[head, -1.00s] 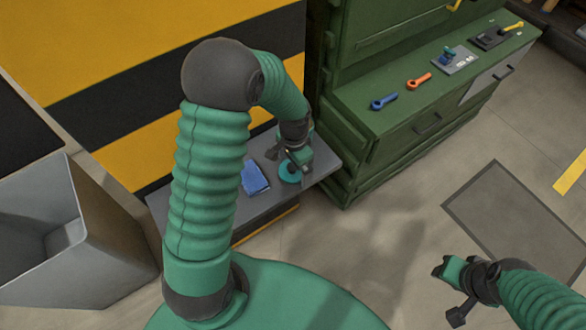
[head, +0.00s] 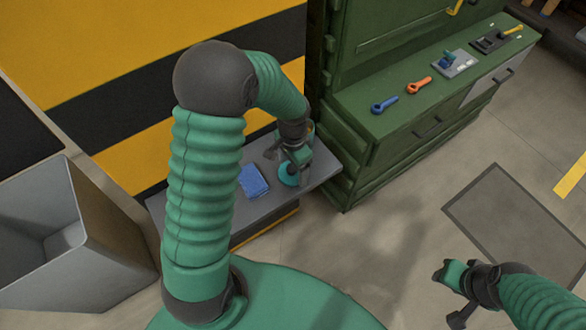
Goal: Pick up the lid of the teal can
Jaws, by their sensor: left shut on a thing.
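A small round teal thing (head: 289,175), which looks like the teal can or its lid, is on the grey shelf (head: 225,212) against the striped wall. Can and lid cannot be told apart at this size. My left gripper (head: 293,170) reaches down over it and is shut on the teal lid, with its fingers partly covering the thing. Whether the lid is lifted clear cannot be seen. My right gripper (head: 447,280) hangs over the floor at the lower right, away from the shelf, and its jaw opening is unclear.
A blue cloth-like block (head: 253,181) lies on the shelf left of the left gripper. A green cabinet (head: 400,140) stands right of the shelf, with blue (head: 384,104) and orange (head: 420,86) tools on top. A grey open bin (head: 115,250) stands at the left.

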